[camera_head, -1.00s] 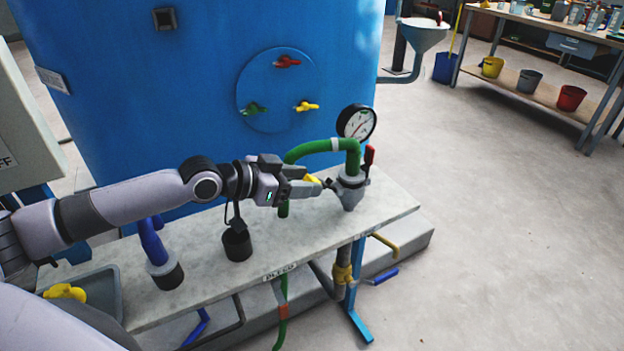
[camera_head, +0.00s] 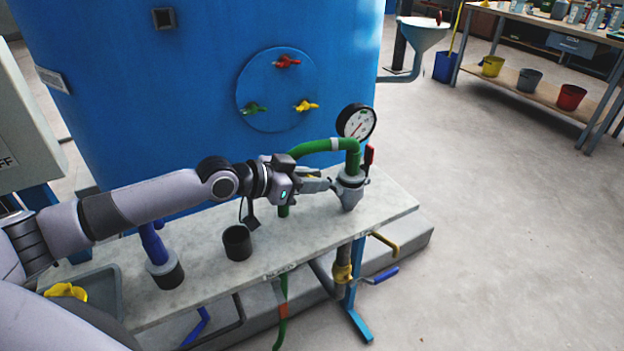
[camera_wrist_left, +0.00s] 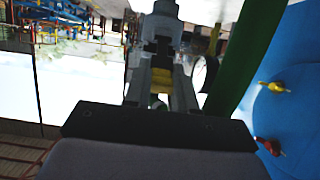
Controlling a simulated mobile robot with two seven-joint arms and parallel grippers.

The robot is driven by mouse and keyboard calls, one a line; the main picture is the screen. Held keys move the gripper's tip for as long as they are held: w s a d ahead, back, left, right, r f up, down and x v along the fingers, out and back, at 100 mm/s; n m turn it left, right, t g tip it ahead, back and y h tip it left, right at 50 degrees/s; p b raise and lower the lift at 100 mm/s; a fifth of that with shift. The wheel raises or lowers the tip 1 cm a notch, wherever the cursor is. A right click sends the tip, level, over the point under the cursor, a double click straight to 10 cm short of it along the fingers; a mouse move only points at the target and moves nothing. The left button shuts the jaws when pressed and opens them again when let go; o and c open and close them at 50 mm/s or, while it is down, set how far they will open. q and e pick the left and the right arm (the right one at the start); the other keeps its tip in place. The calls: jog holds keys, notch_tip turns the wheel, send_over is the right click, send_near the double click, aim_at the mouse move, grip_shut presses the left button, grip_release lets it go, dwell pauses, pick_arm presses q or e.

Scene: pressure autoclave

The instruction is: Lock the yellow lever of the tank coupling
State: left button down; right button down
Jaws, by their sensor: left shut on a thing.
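The tank coupling (camera_head: 350,190) is a grey metal fitting at the end of the green hose (camera_head: 352,155), on the right part of the bench. My left gripper (camera_head: 326,184) reaches its left side from the left. The yellow lever (camera_wrist_left: 161,80) shows between the fingers of my left gripper (camera_wrist_left: 160,92) in the left wrist view, and the fingers are shut on it. In the head view the fingers hide most or all of the lever. My right gripper is not in view.
A red lever (camera_head: 369,156) stands upright on the coupling's right side, below a round gauge (camera_head: 356,122). The blue tank (camera_head: 200,90) rises behind the bench (camera_head: 300,240). A black cup (camera_head: 237,243) and a blue pipe (camera_head: 154,243) stand to the left. The floor at right is clear.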

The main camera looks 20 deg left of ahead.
pick_arm(q)
jog(key=shift+r+g+p, duration=0.15)
jog(key=shift+g+p, duration=0.15)
jog(key=shift+p, duration=0.3)
jog(key=g+y+p, duration=0.1)
jog(key=p, duration=0.2)
jog(key=w+d+r+p, duration=0.1)
jog(key=p, duration=0.2)
jog(key=shift+r+g+y, duration=0.2)
jog(key=shift+g+y, duration=0.2)
jog(key=shift+w+g+p, duration=0.1)
jog(key=shift+g+p, duration=0.2)
jog(key=shift+w+d+r+g+y+p, duration=0.1)
jog(key=shift+w+d+g+y+p, duration=0.25)
jog(key=shift+y, duration=0.25)
jog(key=shift+w+d+r+g+y, duration=0.1)
jog(key=shift+w+d+g+y, duration=0.1)
jog(key=shift+g+y, duration=0.25)
jog(key=shift+w+d+r+g+y, duration=0.1)
jog(key=shift+w+g+y, duration=0.15)
jog(key=shift+g, duration=0.35)
jog(key=shift+f, duration=0.1)
jog(key=shift+a, duration=0.1)
jog(key=c, duration=0.9)
grip_release()
